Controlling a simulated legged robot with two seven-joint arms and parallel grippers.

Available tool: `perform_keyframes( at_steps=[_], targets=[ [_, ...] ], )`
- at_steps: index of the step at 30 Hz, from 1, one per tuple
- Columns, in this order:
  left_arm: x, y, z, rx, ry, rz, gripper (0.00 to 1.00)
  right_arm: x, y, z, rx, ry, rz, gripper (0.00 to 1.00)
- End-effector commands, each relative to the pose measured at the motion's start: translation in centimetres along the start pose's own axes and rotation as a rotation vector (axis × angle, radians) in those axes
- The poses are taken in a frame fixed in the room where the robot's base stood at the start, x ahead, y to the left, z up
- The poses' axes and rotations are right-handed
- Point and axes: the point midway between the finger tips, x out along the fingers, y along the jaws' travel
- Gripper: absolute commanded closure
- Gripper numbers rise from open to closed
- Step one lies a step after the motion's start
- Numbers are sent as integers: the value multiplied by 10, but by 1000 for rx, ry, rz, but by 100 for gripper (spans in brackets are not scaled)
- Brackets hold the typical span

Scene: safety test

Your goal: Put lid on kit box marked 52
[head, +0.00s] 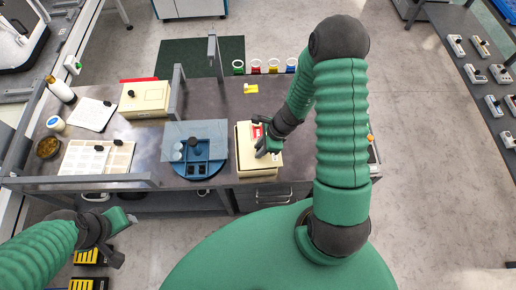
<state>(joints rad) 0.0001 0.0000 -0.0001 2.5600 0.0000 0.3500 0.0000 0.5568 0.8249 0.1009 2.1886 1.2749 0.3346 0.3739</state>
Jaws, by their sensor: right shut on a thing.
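A cream kit box (262,174) stands at the front edge of the dark table, right of the blue round tray. A cream lid (272,158) lies over its top, slightly askew. My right gripper (262,152) is shut on the lid, near its middle; its fingers and my arm hide the grip and part of the lid. I cannot tell whether the lid is fully seated. A red patch shows beside the gripper; no number is readable. My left gripper (123,240) is open and empty, low in front of the table's left part.
Another cream box (146,97) with a black knob stands at the back left. A blue round tray (203,168) with a clear panel and metal posts (177,85) stand near the middle. Several coloured cups (256,67) line the back edge. A yellow piece (251,88) lies behind the kit box.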

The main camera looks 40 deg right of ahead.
Motion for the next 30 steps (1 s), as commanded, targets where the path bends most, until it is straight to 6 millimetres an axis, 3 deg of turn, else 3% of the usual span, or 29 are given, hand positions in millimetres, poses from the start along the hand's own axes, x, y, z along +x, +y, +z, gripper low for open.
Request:
perform_keyframes(
  at_steps=[30],
  targets=[
    [6, 0, 2, 0, 0, 0, 54, 4, 9, 17, -1, 0, 0, 100]
  ],
)
